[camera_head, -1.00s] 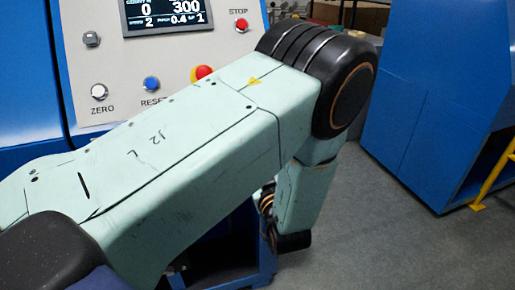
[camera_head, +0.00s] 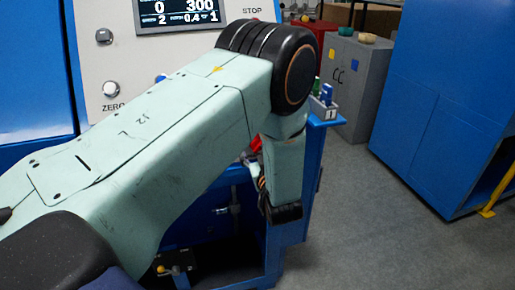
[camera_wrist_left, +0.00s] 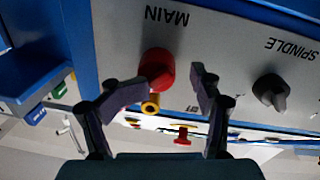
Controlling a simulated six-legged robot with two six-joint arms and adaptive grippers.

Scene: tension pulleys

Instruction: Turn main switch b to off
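The main switch, a round red knob (camera_wrist_left: 157,68) with a yellow part (camera_wrist_left: 151,104) beside it, shows in the left wrist view under the upside-down label MAIN. It sits on a grey panel (camera_wrist_left: 220,55). My left gripper (camera_wrist_left: 168,80) is open, its two dark fingers apart on either side of the knob in the picture. I cannot tell whether they touch it or how deep they reach. The knob's setting is not readable. In the head view my left arm hides most of its gripper, and I cannot make out the main switch. My right gripper is not in view.
In the head view, the console has a display (camera_head: 180,12) and a white ZERO button (camera_head: 111,89). A grey cabinet (camera_head: 352,85) and a blue machine (camera_head: 440,110) stand right. Grey floor lies between.

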